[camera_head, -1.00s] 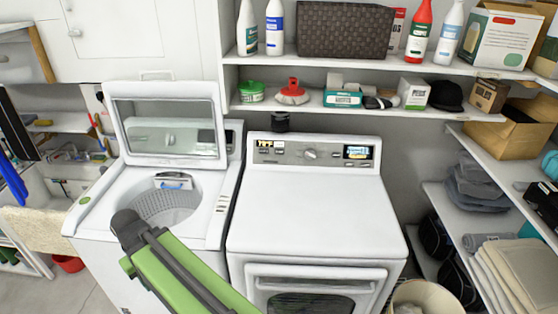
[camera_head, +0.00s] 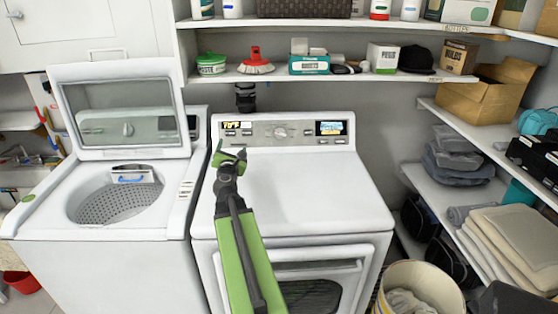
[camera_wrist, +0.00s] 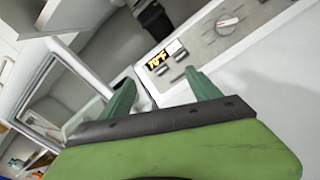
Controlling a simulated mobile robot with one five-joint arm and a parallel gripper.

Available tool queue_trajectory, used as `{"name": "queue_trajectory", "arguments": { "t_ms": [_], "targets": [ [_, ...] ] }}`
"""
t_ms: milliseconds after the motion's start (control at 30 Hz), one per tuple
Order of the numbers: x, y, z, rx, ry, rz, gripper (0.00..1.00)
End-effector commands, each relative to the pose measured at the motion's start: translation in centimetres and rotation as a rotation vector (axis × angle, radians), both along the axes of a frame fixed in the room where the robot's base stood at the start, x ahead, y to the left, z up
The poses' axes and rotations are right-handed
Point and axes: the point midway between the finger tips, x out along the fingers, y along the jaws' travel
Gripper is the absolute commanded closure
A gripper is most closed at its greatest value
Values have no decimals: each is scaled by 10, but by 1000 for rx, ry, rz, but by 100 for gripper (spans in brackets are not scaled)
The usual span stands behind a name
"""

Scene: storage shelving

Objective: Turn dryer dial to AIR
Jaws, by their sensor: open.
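The white dryer (camera_head: 300,197) stands right of the open-lidded washer. Its round light dial (camera_head: 281,132) sits in the middle of the grey control panel at the back; the lettering around it is too small to read. In the wrist view the dial (camera_wrist: 228,25) is at the upper right, with a pointer ridge across it. My gripper (camera_head: 230,153) is over the left part of the dryer top, left of and nearer than the dial. In the wrist view its two green fingers (camera_wrist: 162,97) are spread apart with nothing between them. It does not touch the dial.
The washer (camera_head: 120,205) has its lid up on the left. A shelf (camera_head: 300,76) with a green tub, red brush and boxes runs above the panel. A black cylinder (camera_head: 245,97) stands behind the dryer. Side shelves with folded cloth (camera_head: 510,243) are right. The dryer top is clear.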

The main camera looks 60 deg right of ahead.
Motion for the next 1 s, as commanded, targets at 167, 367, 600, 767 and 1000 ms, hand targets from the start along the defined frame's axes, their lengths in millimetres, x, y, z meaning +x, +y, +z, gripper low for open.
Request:
{"name": "queue_trajectory", "arguments": {
  "t_ms": [167, 367, 600, 767, 1000],
  "targets": [
    [-93, -90, -49, -68, 68, -138, 29],
    [-120, -110, -51, -69, 71, -183, 29],
    [-107, -134, -50, -68, 70, -183, 29],
    [-89, -171, -50, -67, 69, -184, 29],
    [-64, -226, -50, -68, 68, -183, 29]
  ]
}}
